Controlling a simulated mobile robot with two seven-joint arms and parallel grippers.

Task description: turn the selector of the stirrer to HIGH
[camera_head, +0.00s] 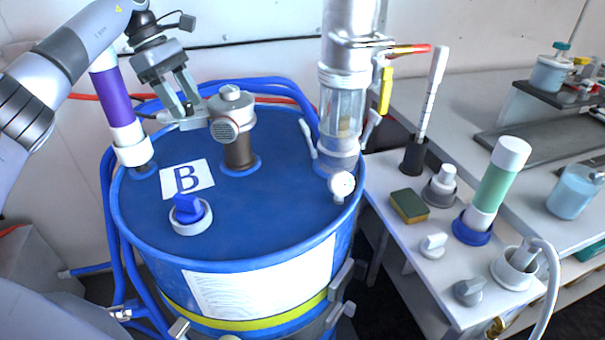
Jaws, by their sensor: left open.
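The stirrer (238,145) stands on the blue drum's lid, with a grey head, a round grilled face and a dark brown neck. A knob (231,91) sits on top of its head. A small pale part (187,123) reaches left from the head; I cannot tell whether it is the selector. No HIGH marking is readable. My left gripper (190,110) points down just left of the stirrer's head, with its fingers apart around or in front of this area. I cannot tell whether they touch it. My right gripper is not in view.
The blue drum (270,215) also bears a purple-and-white cylinder (113,95), a blue-handled cap (187,212), a label B and a tall clear column (343,105) with a gauge. A side table (410,270) at right holds a sponge, knobs and a green cylinder (495,180).

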